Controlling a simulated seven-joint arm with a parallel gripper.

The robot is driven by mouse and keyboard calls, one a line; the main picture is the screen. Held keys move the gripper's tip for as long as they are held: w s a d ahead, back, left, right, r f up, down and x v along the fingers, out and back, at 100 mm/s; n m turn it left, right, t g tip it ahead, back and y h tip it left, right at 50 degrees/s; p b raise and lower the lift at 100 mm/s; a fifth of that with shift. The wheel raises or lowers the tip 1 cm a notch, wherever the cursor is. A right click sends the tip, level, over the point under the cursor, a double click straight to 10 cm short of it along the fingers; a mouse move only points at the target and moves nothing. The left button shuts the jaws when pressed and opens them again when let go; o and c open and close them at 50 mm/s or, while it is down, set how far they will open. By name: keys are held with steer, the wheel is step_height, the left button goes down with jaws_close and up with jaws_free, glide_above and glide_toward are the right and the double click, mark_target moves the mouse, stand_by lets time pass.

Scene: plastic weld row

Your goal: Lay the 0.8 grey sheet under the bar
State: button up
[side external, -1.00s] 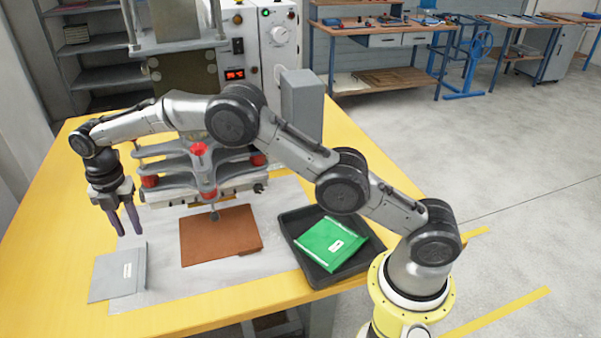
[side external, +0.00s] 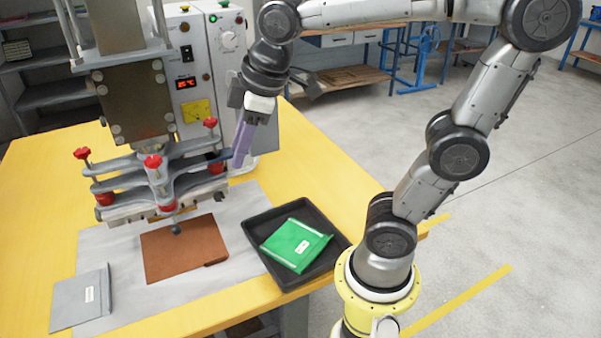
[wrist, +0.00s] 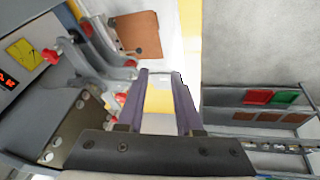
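A grey sheet (side external: 72,304) with a small white label lies flat at the front left of the pale mat. Its label is too small to read. The press bar (side external: 165,205) hangs below the red-knobbed grey frame at the back of the mat. A brown sheet (side external: 184,250) lies in front of it; whether its back edge reaches under the bar is unclear. It also shows in the wrist view (wrist: 138,35). My gripper (side external: 240,160) is raised beside the right end of the press frame. In the wrist view its purple fingers (wrist: 160,75) are apart with nothing between them.
A black tray (side external: 262,268) holding a green labelled packet (side external: 297,244) stands right of the mat. The press's control box (side external: 190,60) rises behind. The yellow table (side external: 310,160) is clear at the back right.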

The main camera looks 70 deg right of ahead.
steer(key=s+d+f+m, duration=0.1)
steer(key=s+f+m, duration=0.1)
steer(key=s, duration=0.3)
steer(key=s+f+m+t, duration=0.1)
steer(key=s+f+m, duration=0.1)
steer(key=s, duration=0.3)
steer(key=shift+s+d+f+m, duration=0.15)
steer(key=shift+d+f+m, duration=0.25)
steer(key=shift+m, duration=0.5)
steer(key=shift+r, duration=0.1)
steer(key=shift+c, duration=0.2)
